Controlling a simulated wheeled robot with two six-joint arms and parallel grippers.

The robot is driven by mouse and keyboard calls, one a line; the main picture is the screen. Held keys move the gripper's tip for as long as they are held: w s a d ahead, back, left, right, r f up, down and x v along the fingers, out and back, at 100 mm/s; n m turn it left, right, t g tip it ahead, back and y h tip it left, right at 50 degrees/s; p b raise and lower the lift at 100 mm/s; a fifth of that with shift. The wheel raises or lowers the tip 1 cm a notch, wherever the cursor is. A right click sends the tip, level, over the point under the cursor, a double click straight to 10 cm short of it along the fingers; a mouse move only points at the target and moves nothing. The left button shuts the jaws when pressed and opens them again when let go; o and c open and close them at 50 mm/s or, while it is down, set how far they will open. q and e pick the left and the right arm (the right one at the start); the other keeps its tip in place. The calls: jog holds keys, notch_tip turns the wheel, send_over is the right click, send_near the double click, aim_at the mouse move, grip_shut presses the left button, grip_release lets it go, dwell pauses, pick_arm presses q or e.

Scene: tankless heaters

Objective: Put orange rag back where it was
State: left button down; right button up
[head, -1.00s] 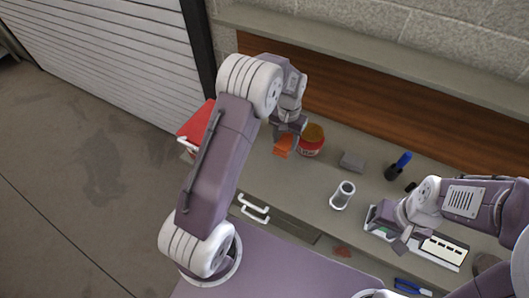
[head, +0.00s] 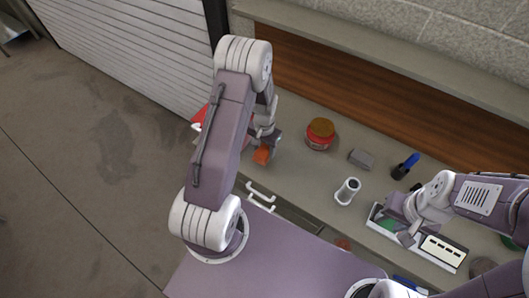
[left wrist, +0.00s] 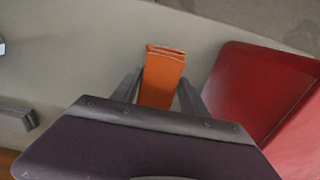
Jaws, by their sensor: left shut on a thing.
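The orange rag (left wrist: 162,75) is a small folded cloth between the two fingers of my left gripper (left wrist: 160,88) in the left wrist view. It also shows in the head view (head: 262,155), just below my left gripper (head: 265,140), over the left part of the counter. My left gripper is shut on it. I cannot tell whether the rag touches the counter. My right gripper (head: 405,232) is over the white tray at the right; its fingers are too small and partly hidden to judge.
A red box (left wrist: 265,90) stands close beside the rag, mostly behind my left arm in the head view. On the counter (head: 300,180) are a red jar with a brown lid (head: 320,133), a grey block (head: 361,158), a white cylinder (head: 347,191), a blue-handled tool (head: 407,165) and a white tray (head: 432,262).

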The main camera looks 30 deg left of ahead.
aim_at(265, 150)
pick_arm(q)
notch_tip(265, 150, down, 3)
jog(key=shift+r+p, duration=0.1)
jog(key=shift+p, duration=0.2)
jog(key=shift+w+f, duration=0.25)
jog(key=shift+f, duration=0.15)
jog(key=shift+s, duration=0.15)
jog(key=c, duration=0.6)
grip_release()
